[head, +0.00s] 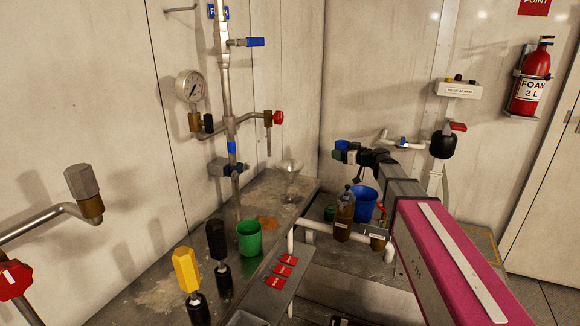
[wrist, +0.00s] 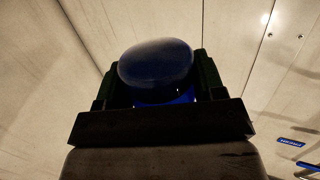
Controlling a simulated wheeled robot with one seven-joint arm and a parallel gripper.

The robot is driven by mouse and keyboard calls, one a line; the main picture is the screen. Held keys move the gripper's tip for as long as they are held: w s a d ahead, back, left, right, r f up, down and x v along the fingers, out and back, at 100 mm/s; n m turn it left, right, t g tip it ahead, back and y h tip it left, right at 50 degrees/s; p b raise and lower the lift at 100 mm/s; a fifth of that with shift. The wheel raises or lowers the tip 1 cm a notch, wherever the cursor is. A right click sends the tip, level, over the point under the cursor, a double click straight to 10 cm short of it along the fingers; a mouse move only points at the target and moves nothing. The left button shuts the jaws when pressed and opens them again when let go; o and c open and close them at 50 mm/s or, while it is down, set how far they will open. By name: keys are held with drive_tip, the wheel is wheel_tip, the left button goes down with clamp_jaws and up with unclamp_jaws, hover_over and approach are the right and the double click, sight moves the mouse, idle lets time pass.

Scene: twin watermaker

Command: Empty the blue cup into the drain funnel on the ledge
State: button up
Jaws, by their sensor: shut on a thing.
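My gripper (head: 344,154) is at the end of my arm, raised right of the ledge (head: 165,285) in the head view. It is shut on the blue cup (head: 342,144), which shows as a small blue piece. In the wrist view the blue cup (wrist: 156,64) sits between the two dark fingers, with a dark blue round end facing the camera. I cannot tell whether it holds liquid. The clear drain funnel (head: 290,167) stands at the far end of the ledge, left of my gripper and apart from it.
A green cup (head: 249,238) and yellow- and black-handled tools (head: 186,270) stand on the near ledge. A steel pipe with a gauge (head: 190,86) rises behind. A blue bucket (head: 364,202) and brown bottles (head: 344,218) stand below my arm. A white pipe (head: 320,228) runs beside the ledge.

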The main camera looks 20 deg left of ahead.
drive_tip(key=s+a+n+g+y, duration=0.1)
drive_tip(key=s+a+n+g, duration=0.2)
drive_tip(key=a, duration=0.4)
drive_tip(key=s+a+f+n+g+y, duration=0.1)
drive_tip(key=s+a+n+g, duration=0.3)
drive_tip(key=a+g, duration=0.2)
drive_tip(key=shift+s+a+g, duration=0.2)
drive_tip(key=shift+a+g, duration=0.1)
drive_tip(key=shift+a, duration=0.35)
drive_tip(key=shift+s, duration=0.15)
